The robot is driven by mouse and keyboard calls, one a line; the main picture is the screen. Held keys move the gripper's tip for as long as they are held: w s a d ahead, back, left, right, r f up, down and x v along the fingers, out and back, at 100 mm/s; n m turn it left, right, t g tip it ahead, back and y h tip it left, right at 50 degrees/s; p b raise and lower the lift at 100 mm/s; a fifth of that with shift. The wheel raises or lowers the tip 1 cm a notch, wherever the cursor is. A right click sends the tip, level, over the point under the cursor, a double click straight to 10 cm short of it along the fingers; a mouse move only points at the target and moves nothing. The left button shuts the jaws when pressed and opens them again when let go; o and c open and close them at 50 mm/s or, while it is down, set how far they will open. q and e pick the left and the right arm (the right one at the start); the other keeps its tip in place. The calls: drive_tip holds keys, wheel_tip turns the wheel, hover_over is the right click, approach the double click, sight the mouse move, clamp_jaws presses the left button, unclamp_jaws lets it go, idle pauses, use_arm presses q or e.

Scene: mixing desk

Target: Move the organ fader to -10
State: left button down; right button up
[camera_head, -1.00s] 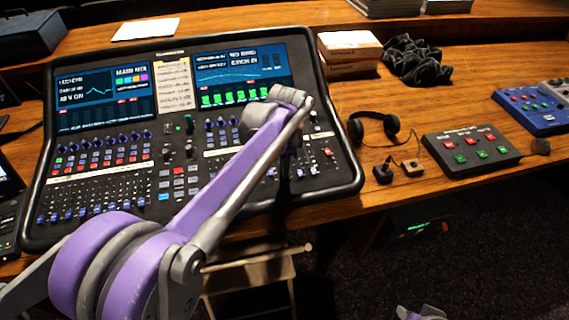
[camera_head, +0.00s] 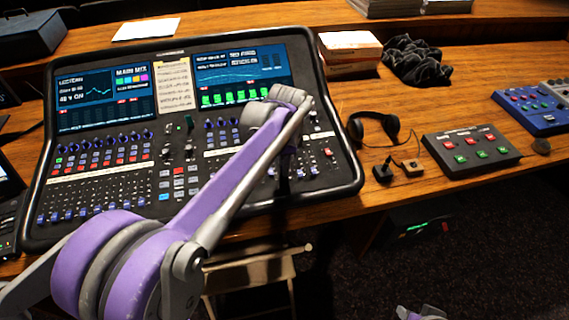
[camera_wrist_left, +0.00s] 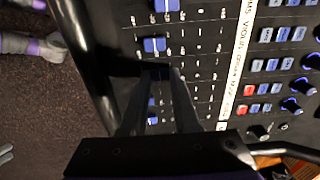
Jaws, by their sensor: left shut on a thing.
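The mixing desk (camera_head: 60,235) has a bank of blue-capped faders at its front right. My left gripper (camera_wrist_left: 157,72) is over that bank, its two dark fingers closed together at the tips by the ORGAN label on the white label strip (camera_wrist_left: 236,65). The organ fader's cap is hidden between the fingertips, which are shut on it. A blue fader cap (camera_wrist_left: 154,44) stands just above the fingertips in the left wrist view. In the head view my left forearm covers much of the fader bank, and the gripper shows only as a dark shape. My right gripper does not show clearly.
Headphones (camera_head: 375,128), a small button box (camera_head: 470,148) and a blue pedal box (camera_head: 530,110) lie right of the desk. A stack of boxes (camera_head: 349,50) and a dark cloth (camera_head: 415,60) are behind. A stool (camera_head: 250,273) stands below the front edge.

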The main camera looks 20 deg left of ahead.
use_arm(q)
drive_tip(key=w+a, duration=0.2)
drive_tip(key=shift+w+r+p, duration=0.15)
drive_tip(key=shift+w+p, duration=0.15)
drive_tip(key=c, duration=0.6)
unclamp_jaws()
drive_tip(key=shift+s, duration=0.1)
drive_tip(key=shift+c, duration=0.2)
wheel_tip(320, 180, up, 11)
drive_tip(key=shift+s+d+p, duration=0.4)
drive_tip(key=shift+s, duration=0.05)
drive_tip(key=s+d+f+n+t, duration=0.1)
drive_tip(key=s+d+f+n, duration=0.1)
drive_tip(key=s, duration=0.5)
drive_tip(key=s+d+f+n+t+p, duration=0.1)
drive_tip(key=s+d+f+n+t, duration=0.1)
drive_tip(key=s+f+n, duration=0.3)
drive_tip(key=s+d+f+n+t+p, duration=0.1)
drive_tip(key=s+d+f+n, duration=0.1)
drive_tip(key=s+f, duration=0.4)
drive_tip(key=s+n, duration=0.1)
drive_tip(key=s, duration=0.4)
drive_tip(key=shift+s+n+h, duration=0.15)
drive_tip(key=shift+n+h, duration=0.15)
drive_tip(key=shift+h, duration=0.1)
